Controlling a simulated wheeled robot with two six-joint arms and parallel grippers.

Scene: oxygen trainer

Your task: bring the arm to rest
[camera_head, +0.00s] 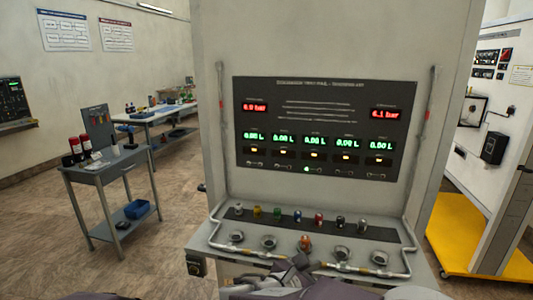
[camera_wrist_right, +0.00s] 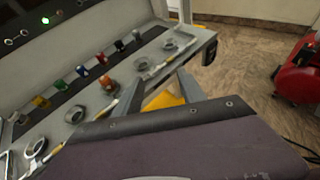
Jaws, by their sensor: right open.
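My right gripper (camera_head: 290,268) is at the bottom middle of the head view, in front of the panel's shelf. In the right wrist view its two fingers (camera_wrist_right: 150,92) stand apart, with nothing seen between them. My left gripper is not in view. The trainer panel (camera_head: 325,130) stands upright with red and green lit readouts and one green lamp. Its shelf (camera_head: 215,238) carries a row of coloured valves (camera_head: 297,216) and several round ring seats. An orange piece (camera_head: 305,243) sits at the middle seat; it also shows in the right wrist view (camera_wrist_right: 109,83).
Pipes (camera_head: 408,240) run along both sides of the shelf. A grey cart (camera_head: 110,165) with red bottles and a blue bin stands at left, a workbench (camera_head: 155,115) behind it. A yellow platform (camera_head: 470,240) is at right. A red machine (camera_wrist_right: 298,72) stands on open floor.

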